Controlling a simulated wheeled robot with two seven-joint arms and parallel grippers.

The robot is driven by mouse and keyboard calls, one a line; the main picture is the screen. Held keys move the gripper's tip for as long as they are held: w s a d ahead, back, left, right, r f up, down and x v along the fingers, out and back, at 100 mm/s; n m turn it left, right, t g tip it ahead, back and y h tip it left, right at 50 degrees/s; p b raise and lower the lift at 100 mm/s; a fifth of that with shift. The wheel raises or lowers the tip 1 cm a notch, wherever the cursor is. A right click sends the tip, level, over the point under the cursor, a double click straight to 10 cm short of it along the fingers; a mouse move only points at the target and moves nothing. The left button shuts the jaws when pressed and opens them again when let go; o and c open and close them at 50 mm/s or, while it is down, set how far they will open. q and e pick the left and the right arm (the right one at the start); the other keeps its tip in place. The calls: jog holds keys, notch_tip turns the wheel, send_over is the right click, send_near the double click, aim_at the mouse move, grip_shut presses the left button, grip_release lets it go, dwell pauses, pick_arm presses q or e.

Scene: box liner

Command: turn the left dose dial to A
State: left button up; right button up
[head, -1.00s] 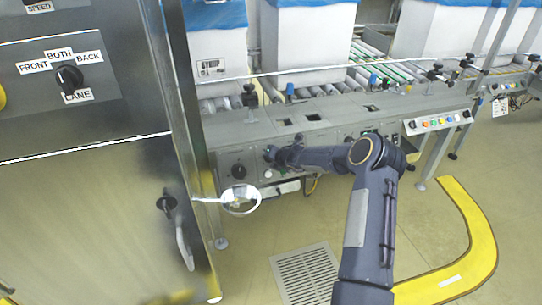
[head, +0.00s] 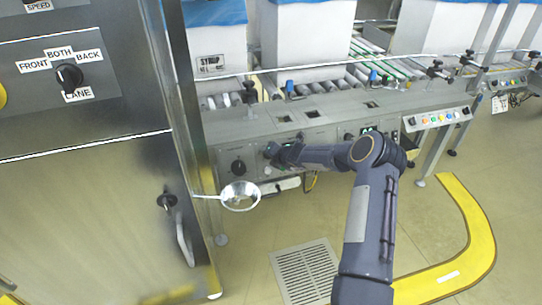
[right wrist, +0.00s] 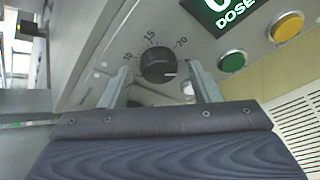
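A black round dial (head: 238,168) sits on the left end of the grey machine's front panel. In the right wrist view a black dial (right wrist: 158,66) has a scale with 10, 15 and 20, and its white pointer mark faces right; no letter A is readable there. My right gripper (head: 269,152) is at the panel, just right of the left dial in the head view. In the right wrist view its two fingers (right wrist: 158,72) are apart, one on either side of the dial, with nothing held. Contact with the dial cannot be told. My left gripper is not in view.
A green display (right wrist: 228,8) marked DOSE, a green button (right wrist: 232,61) and a yellow button (right wrist: 286,26) lie right of the dial. A steel cabinet (head: 90,200) fills the left side. A round shiny dish-like piece (head: 240,195) juts out beside it, below the panel.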

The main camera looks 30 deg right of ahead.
jog(key=b+v, duration=0.2)
jog(key=v, duration=0.5)
jog(key=shift+s+r, duration=0.25)
jog(key=shift+s, duration=0.1)
